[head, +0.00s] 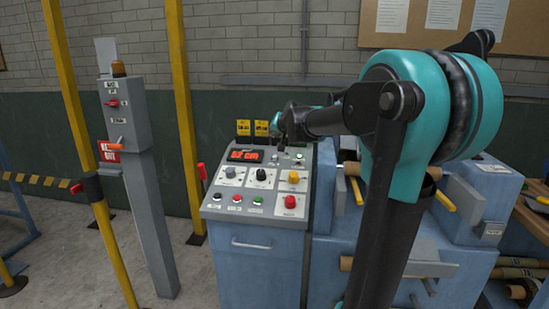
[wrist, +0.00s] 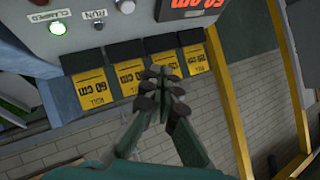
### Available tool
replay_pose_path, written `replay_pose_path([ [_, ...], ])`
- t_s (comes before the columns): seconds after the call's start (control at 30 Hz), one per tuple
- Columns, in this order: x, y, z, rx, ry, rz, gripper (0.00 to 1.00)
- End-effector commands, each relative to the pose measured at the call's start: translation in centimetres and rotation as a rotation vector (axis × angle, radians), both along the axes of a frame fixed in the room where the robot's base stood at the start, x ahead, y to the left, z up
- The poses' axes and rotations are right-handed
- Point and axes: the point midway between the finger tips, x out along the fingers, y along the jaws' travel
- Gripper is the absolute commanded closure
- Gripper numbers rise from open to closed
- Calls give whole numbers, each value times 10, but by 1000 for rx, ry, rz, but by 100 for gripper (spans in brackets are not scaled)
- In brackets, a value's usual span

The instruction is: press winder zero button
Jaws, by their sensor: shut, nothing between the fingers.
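The winder console (head: 225,212) stands in the middle of the head view, with a red digital display (head: 244,156) on its sloped panel. My gripper (head: 280,129) is near the panel's back edge, above the display's right side. In the wrist view my gripper (wrist: 163,75) is shut and empty, in front of yellow roll tags (wrist: 194,58).
In the wrist view a lit green lamp (wrist: 57,28) labelled CLAMPED and a RUN lamp (wrist: 99,27) sit on the panel. A grey post (head: 140,190) and yellow poles (head: 185,110) stand left. Blue machinery (head: 400,285) with rolls is at right.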

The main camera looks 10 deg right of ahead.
Motion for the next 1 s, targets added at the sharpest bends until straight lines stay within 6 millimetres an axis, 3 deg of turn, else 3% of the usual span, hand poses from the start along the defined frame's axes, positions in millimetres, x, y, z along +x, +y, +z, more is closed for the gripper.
replay_pose_path([
  [0.6, 24, -8, -68, 0, 0, -1, 100],
  [1.0, 27, -9, -79, 0, 0, 0, 100],
])
